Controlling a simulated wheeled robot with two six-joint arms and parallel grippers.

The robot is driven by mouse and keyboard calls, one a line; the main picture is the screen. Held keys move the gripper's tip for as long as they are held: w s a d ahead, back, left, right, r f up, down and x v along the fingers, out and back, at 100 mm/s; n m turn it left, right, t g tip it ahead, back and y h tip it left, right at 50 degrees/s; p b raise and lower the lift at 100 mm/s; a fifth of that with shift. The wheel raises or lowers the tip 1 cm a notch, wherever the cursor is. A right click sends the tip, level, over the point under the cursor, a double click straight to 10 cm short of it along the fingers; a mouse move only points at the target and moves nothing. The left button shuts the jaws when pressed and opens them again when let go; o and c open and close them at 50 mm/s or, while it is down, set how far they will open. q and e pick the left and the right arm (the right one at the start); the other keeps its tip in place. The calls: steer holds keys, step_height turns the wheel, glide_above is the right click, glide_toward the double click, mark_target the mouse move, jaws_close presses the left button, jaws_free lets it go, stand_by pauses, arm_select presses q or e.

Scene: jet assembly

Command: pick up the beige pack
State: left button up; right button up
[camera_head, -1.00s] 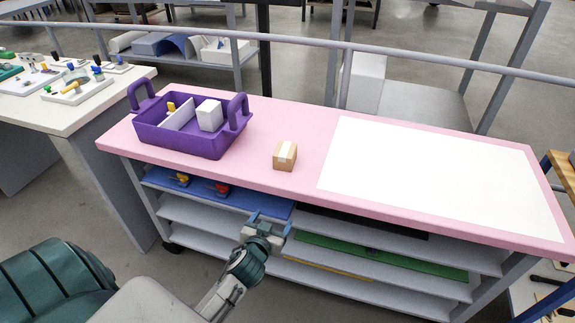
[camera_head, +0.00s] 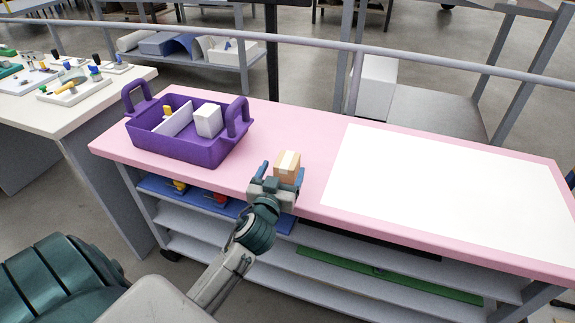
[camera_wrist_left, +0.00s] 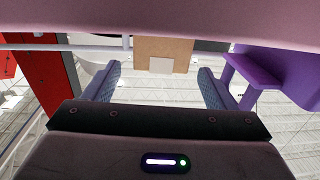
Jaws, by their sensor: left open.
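The beige pack (camera_head: 287,165) is a small box with a pale label, standing on the pink tabletop near its front edge. My left gripper (camera_head: 281,174) is open and right at the near side of the pack, hiding its lower part. In the left wrist view the pack (camera_wrist_left: 165,50) sits ahead, roughly centred between the two spread fingers (camera_wrist_left: 159,82); no finger is clearly touching it. My right gripper is not in view.
A purple basket (camera_head: 180,150) with a white box (camera_head: 208,120) and a yellow item stands on the table to the left. A white sheet (camera_head: 450,195) covers the right side. Shelves (camera_head: 400,285) lie under the table.

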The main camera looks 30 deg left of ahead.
mark_target(287, 160)
arm_select(q)
steer(key=shift+f+p+x, duration=0.2)
steer(key=shift+p+x, duration=0.4)
steer(key=shift+x, duration=2.2)
steer(key=c, duration=1.1)
steer(key=shift+c, duration=0.2)
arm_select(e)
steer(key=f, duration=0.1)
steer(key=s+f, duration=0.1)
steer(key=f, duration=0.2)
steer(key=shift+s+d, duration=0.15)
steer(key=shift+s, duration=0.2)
arm_select(q)
steer(key=shift+r, duration=0.15)
